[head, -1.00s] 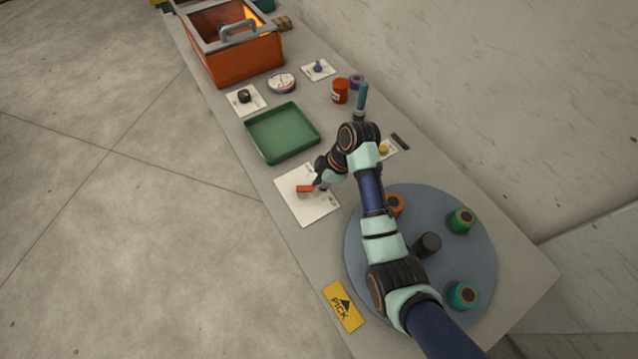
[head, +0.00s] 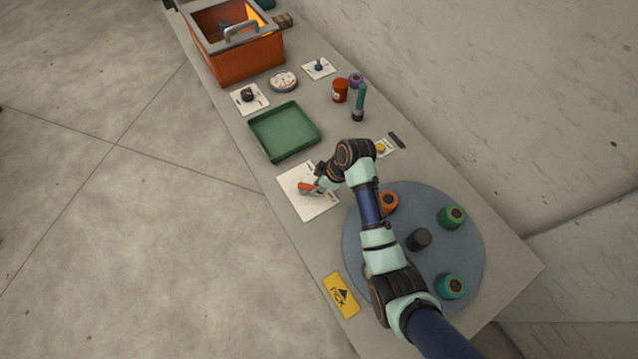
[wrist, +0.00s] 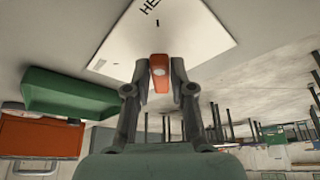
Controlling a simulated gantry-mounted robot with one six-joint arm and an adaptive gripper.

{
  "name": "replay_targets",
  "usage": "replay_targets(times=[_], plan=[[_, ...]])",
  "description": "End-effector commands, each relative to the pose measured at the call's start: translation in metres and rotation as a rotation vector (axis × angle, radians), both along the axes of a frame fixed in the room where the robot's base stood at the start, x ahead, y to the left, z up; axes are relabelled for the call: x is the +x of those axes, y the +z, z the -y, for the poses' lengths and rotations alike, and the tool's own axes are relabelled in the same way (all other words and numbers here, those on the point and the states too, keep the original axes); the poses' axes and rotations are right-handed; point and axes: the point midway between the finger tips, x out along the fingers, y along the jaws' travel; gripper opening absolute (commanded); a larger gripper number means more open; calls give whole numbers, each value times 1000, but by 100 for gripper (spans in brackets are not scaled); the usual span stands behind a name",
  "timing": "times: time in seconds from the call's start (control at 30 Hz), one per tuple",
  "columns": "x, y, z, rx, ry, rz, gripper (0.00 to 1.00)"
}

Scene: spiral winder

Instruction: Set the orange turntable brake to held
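The orange brake handle (head: 308,187) sits over a white plate (head: 318,208) beside the turntable (head: 390,263). The plate's print is too small to read in the head view. In the wrist view the plate (wrist: 190,40) shows a cut-off word starting "HE" at the top edge. My gripper (head: 318,184) is low over the plate. In the wrist view the orange handle (wrist: 159,73) stands between the two fingers of my gripper (wrist: 159,68). The fingers lie close against both sides and appear shut on it. Its pivot is partly hidden.
A green tray (head: 285,131) lies beyond the plate. A teal upright handle (head: 359,102) and an orange-red jar (head: 340,91) stand further back. Spools, such as a green one (head: 453,216), stand on the turntable. A yellow PICK sign (head: 341,295) lies at the near edge.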

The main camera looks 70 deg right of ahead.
Motion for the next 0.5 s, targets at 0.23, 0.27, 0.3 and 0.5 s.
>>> replay_targets(times=[0.23, 0.27, 0.3, 0.5], plan=[[0, 0, 0, 0, 1, 0, 46], [0, 0, 0, 0, 1, 0, 46], [0, 0, 0, 0, 1, 0, 46], [-4, 10, 1, -3, 1, 1, 46]])
